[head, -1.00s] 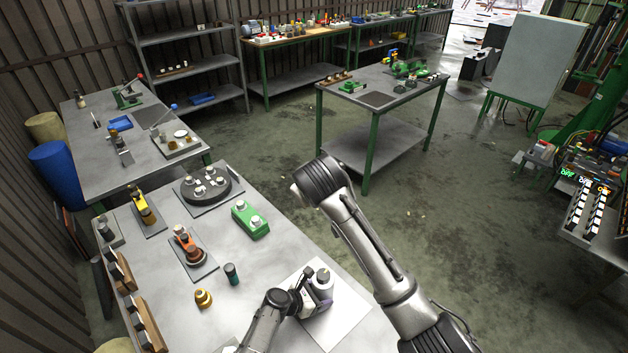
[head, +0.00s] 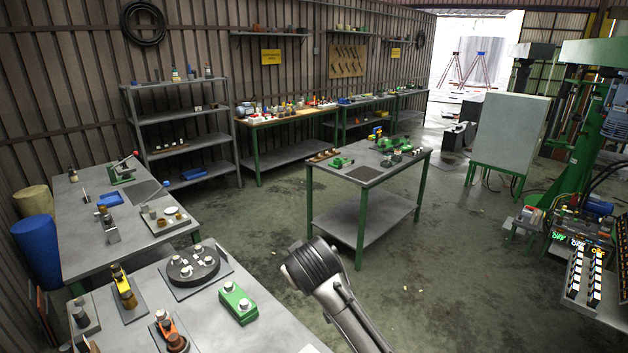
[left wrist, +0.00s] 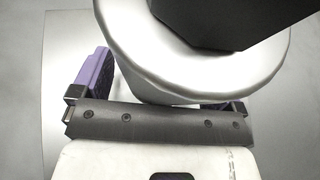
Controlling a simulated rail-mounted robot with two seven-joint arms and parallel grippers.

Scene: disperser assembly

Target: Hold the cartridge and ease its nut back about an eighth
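The left wrist view shows a pale, round-flanged body (left wrist: 190,75), which appears to be the cartridge, with a dark block (left wrist: 235,18) over its top. My left gripper (left wrist: 160,100) has its purple-padded fingers on either side of this body. The left finger is close beside it; the right finger is mostly hidden under the flange. I cannot tell whether both pads touch it. No nut can be made out. The head view shows neither the cartridge nor my left gripper. My right arm (head: 325,275) shows there, but its gripper does not.
The near bench holds a green box (head: 238,304), a dark round fixture (head: 178,272), a yellow-topped part (head: 125,288) and an orange part (head: 165,325). A second table (head: 75,225) stands at left, a green-legged table (head: 335,183) beyond. Open floor lies between.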

